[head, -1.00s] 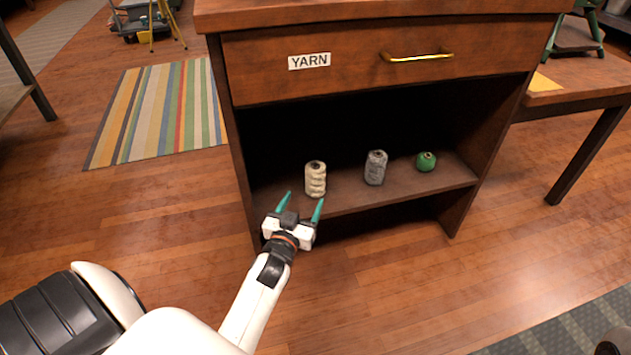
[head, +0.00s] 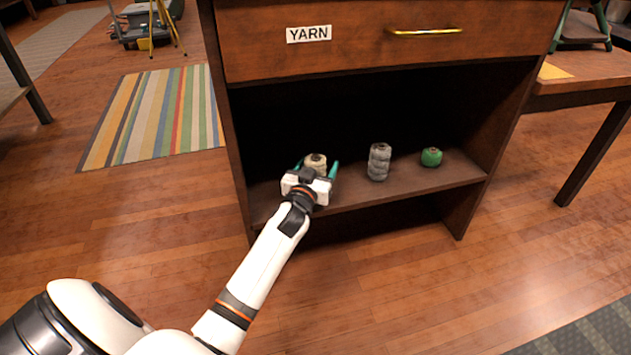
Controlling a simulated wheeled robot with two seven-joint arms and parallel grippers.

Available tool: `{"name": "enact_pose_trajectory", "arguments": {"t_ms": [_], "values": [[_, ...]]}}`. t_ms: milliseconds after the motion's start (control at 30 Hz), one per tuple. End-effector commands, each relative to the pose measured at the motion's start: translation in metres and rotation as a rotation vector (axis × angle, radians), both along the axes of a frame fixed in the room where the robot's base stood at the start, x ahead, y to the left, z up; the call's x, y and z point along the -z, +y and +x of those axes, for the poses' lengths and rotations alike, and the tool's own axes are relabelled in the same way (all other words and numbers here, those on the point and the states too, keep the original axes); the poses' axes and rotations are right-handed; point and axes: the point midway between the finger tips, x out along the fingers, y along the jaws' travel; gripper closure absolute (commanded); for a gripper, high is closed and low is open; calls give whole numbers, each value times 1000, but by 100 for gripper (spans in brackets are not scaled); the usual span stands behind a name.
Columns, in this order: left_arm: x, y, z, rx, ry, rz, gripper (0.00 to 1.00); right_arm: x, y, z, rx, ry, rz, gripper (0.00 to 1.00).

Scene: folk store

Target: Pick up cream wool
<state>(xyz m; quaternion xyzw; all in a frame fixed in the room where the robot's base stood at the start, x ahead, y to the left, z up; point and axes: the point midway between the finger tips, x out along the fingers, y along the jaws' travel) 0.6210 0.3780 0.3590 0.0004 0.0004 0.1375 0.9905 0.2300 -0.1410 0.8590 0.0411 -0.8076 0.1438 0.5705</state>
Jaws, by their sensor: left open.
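The cream wool (head: 316,160) stands upright at the left on the shelf under the drawer labelled YARN. Only its top shows; my gripper hides its lower part. My left gripper (head: 318,166) is open, with its green fingers on either side of the cream wool. I cannot tell whether the fingers touch it. My right gripper is not in view.
A grey wool spool (head: 379,162) and a green yarn ball (head: 431,157) stand to the right on the same shelf (head: 410,184). The drawer (head: 500,45) overhangs the shelf space. A table (head: 590,92) stands at the right. The floor in front is clear.

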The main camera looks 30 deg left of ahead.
Motion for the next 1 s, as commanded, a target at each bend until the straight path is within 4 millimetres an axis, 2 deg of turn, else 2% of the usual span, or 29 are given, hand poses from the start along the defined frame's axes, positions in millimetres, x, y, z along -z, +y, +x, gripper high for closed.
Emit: {"name": "enact_pose_trajectory", "arguments": {"t_ms": [233, 500, 533, 767, 933, 1000], "values": [[0, 0, 1, 1, 1, -1, 32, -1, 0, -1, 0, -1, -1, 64], [0, 0, 1, 1, 0, -1, 76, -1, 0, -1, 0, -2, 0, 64], [0, 0, 1, 1, 0, -1, 79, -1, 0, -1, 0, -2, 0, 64], [-1, 0, 1, 1, 0, -1, 79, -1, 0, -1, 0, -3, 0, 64], [-10, 0, 1, 1, -1, -1, 79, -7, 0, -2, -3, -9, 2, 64], [-19, 0, 1, 1, -1, -1, 79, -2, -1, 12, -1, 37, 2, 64]]}}
